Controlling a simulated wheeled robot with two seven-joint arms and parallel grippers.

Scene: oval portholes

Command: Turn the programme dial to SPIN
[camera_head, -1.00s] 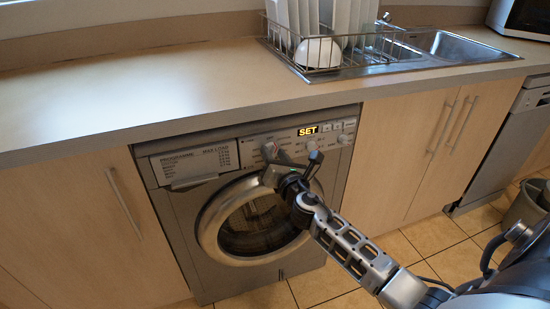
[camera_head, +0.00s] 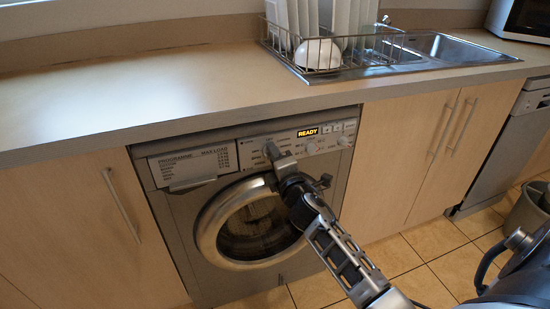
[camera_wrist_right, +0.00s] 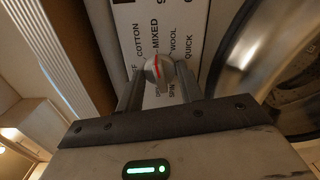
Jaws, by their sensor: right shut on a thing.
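The programme dial (camera_wrist_right: 158,69) is a round grey knob with a red line, on the washing machine's panel (camera_head: 253,143). In the right wrist view the red line lies nearly up and down. Its upper end is towards MIXED; I cannot tell which end is the pointer. The SPIN label (camera_wrist_right: 172,91) is below the dial, partly hidden by my gripper. My right gripper (camera_wrist_right: 158,84) is shut on the dial, one finger on each side; the head view shows it at the panel too (camera_head: 280,159). The display (camera_head: 308,131) reads READY. My left gripper is out of view.
The round door (camera_head: 207,230) bulges out below the panel. The worktop (camera_head: 130,85) overhangs the machine above. Cupboard doors (camera_head: 400,155) stand on the right, and a dish rack (camera_head: 325,55) is by the sink. The worktop's left side is clear.

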